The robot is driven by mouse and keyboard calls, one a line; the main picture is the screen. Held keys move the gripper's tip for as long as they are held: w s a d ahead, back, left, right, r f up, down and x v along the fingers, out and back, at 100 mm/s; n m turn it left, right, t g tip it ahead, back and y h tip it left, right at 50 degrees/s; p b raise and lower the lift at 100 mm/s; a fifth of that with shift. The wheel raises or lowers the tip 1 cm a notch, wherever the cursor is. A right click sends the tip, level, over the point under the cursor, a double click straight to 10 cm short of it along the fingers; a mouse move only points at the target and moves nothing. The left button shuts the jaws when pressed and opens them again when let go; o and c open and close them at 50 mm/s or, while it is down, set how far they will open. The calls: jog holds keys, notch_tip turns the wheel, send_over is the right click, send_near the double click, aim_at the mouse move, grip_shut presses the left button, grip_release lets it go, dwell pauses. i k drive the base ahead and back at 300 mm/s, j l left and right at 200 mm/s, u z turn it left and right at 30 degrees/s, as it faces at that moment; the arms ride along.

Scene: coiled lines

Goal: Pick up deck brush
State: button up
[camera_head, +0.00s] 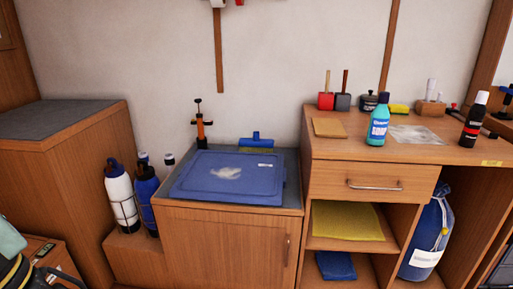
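A blue item that looks like the deck brush (256,142) lies at the back of the low cabinet top, against the wall. It has a short upright blue stub and a yellowish strip below, perhaps bristles. A blue lid or tray (230,190) lies in front of it and may hide its lower part. On the higher counter, a red block with an upright handle (326,100) and a dark block with an upright handle (343,100) stand side by side; I cannot tell whether they are brushes.
An orange and black pump-like item (201,128) stands left of the brush. The higher counter (440,152) rises to the right, with a teal bottle (378,122) and a black bottle (474,122). White and blue bottles (120,195) stand left of the low cabinet (225,245).

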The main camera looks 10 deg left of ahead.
aim_at(255, 143)
jog(key=i+j+u, duration=0.15)
jog(key=i, duration=0.35)
jog(key=i+u, duration=0.25)
jog(key=i, duration=1.4)
